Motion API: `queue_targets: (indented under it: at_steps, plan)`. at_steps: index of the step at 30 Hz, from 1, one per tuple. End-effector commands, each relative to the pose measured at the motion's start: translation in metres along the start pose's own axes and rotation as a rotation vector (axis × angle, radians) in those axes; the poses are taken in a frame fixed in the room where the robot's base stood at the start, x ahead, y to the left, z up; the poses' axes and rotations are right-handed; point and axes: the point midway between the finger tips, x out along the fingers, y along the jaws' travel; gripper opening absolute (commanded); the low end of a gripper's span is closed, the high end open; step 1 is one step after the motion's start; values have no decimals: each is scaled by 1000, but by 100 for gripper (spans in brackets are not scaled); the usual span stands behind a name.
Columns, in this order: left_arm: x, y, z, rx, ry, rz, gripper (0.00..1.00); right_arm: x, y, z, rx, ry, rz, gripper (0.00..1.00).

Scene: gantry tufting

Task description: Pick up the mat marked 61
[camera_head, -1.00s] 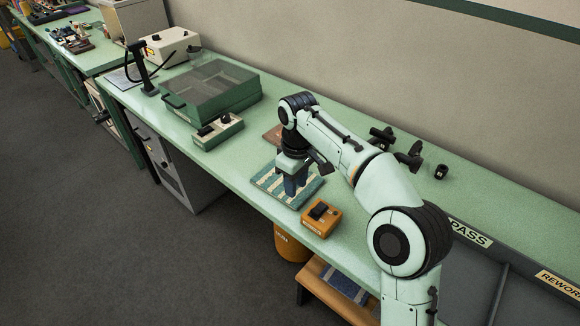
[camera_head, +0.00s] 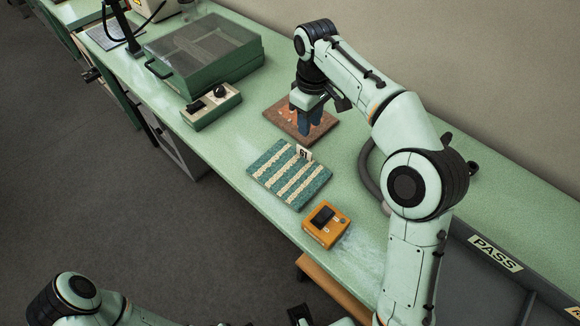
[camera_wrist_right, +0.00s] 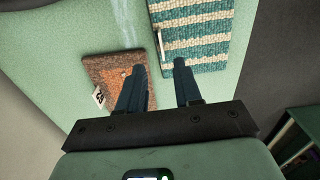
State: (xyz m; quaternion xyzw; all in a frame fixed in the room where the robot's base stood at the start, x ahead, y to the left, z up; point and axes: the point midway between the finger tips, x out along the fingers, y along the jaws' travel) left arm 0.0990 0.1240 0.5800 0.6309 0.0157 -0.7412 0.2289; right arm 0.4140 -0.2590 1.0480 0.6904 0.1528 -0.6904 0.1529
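The mat marked 61 (camera_head: 284,181) is green with cream stripes and lies flat on the bench. Its white 61 tag (camera_head: 304,153) stands at its back edge. In the right wrist view the striped mat (camera_wrist_right: 200,35) is at the top, with the tag edge-on. My right gripper (camera_head: 311,130) points down beside it, over the brown mat (camera_head: 283,112). Its fingers (camera_wrist_right: 159,66) are apart with nothing between them; one overlaps the brown mat, the other meets the striped mat's near edge in the picture. My left arm shows along the bottom edge; its fingers cannot be made out.
An orange box with a dark display (camera_head: 326,224) sits close in front of the striped mat. A grey-green control box (camera_head: 211,107) and a lidded green case (camera_head: 205,60) stand to the left. A PASS-labelled grey bin (camera_head: 495,253) is at right. Bench between control box and mats is clear.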

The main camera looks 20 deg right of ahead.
Motion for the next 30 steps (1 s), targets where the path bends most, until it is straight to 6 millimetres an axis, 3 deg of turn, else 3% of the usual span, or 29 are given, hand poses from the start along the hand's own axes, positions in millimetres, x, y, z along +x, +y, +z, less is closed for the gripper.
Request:
queue_targets:
  at_steps: [1, 7, 14, 24, 30]
  plan:
    - [7, -3, 1, -2, -4, -1, 43, 16, 0, 1, 1, -5, -2, 34]
    - [17, -7, 3, -3, -7, -3, 43, 51, 0, 0, 0, -4, -2, 34]
    - [19, -8, 3, -3, -8, -3, 43, 66, 0, -2, 1, -2, -1, 34]
    - [27, -11, 4, -4, -10, -4, 43, 110, 0, -11, 1, -1, -1, 34]
    - [27, -11, 4, -4, -10, -4, 43, 114, 0, -11, 0, -1, -1, 34]
